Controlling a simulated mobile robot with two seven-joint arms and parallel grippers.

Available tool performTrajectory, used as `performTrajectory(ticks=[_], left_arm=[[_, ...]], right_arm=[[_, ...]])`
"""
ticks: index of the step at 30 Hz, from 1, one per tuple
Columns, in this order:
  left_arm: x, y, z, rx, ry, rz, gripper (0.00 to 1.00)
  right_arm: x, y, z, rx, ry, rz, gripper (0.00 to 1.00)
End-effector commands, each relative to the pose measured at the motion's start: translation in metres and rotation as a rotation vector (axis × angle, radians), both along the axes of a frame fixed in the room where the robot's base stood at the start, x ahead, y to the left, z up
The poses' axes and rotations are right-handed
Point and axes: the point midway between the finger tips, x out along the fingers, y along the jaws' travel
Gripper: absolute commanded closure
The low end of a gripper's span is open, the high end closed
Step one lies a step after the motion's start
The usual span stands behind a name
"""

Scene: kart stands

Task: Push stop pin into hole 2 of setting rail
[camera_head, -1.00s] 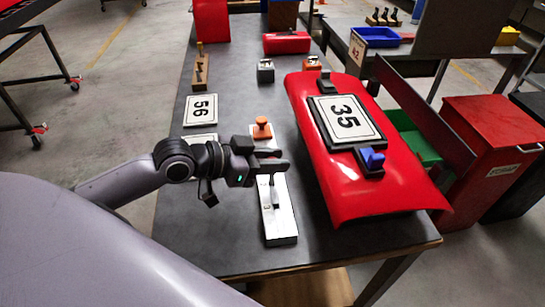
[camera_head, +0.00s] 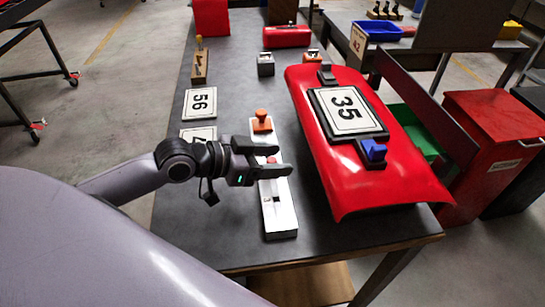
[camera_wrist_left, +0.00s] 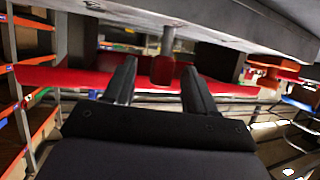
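The setting rail (camera_head: 281,219) is a long pale bar lying on the grey table, pointing away from me. A stop pin with a red knob (camera_head: 272,160) stands on it. In the left wrist view the pin's red knob (camera_wrist_left: 162,70) and grey shank show between and beyond the fingers, with the rail edge along the top. My left gripper (camera_head: 288,158) is over the rail, open, with its fingers apart on either side of the knob. The pin's foot and its hole are hidden, so which hole cannot be told. My right gripper is out of view.
An orange knob (camera_head: 262,115) stands at the rail's far end. A red curved panel (camera_head: 345,188) with plate 35 and a blue clamp (camera_head: 373,150) lies close on the right. Number plate 56 (camera_head: 200,104) lies left. The table's near right corner is clear.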

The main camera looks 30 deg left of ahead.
Motion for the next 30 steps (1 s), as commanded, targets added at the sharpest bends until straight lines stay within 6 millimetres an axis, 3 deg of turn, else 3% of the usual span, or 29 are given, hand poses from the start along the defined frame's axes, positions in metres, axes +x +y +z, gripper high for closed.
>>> performTrajectory(ticks=[10, 21, 30], left_arm=[[-0.004, 0.004, 0.002, 0.003, 0.0, 0.001, 0.44], [-0.037, 0.028, 0.018, 0.005, 0.004, -0.003, 0.44], [-0.05, 0.039, 0.025, 0.002, 0.002, 0.001, 0.44]], right_arm=[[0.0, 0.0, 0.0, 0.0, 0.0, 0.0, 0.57], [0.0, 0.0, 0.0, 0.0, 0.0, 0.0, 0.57], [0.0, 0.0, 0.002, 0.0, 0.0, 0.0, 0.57]])
